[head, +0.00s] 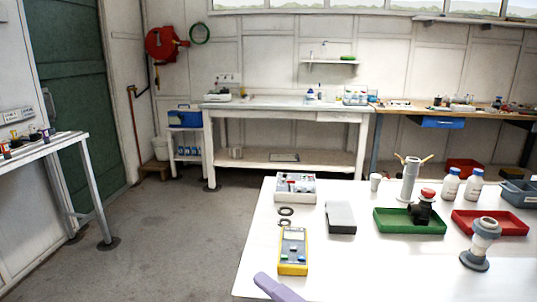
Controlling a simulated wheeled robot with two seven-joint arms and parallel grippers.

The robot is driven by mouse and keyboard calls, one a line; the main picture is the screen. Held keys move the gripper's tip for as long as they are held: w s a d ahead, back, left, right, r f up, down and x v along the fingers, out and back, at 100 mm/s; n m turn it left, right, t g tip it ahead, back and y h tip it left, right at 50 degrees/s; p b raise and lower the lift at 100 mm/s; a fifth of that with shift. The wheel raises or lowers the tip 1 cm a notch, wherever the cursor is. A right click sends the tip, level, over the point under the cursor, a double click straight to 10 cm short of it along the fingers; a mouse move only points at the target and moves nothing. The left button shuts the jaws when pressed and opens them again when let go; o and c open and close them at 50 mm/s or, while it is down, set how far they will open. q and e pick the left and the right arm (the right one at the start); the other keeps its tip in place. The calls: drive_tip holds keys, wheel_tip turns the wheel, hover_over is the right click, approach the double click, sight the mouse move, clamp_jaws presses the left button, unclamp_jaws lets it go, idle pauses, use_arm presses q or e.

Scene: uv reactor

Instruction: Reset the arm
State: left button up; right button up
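Neither of my grippers shows in the head view, so I cannot see whether they are open, shut or holding anything. A lavender bar-shaped piece (278,288) juts in at the bottom edge, over the near left part of the white table (345,265). Most of it is cut off, and I cannot tell what it belongs to.
Floor (170,245) is clear on the left.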

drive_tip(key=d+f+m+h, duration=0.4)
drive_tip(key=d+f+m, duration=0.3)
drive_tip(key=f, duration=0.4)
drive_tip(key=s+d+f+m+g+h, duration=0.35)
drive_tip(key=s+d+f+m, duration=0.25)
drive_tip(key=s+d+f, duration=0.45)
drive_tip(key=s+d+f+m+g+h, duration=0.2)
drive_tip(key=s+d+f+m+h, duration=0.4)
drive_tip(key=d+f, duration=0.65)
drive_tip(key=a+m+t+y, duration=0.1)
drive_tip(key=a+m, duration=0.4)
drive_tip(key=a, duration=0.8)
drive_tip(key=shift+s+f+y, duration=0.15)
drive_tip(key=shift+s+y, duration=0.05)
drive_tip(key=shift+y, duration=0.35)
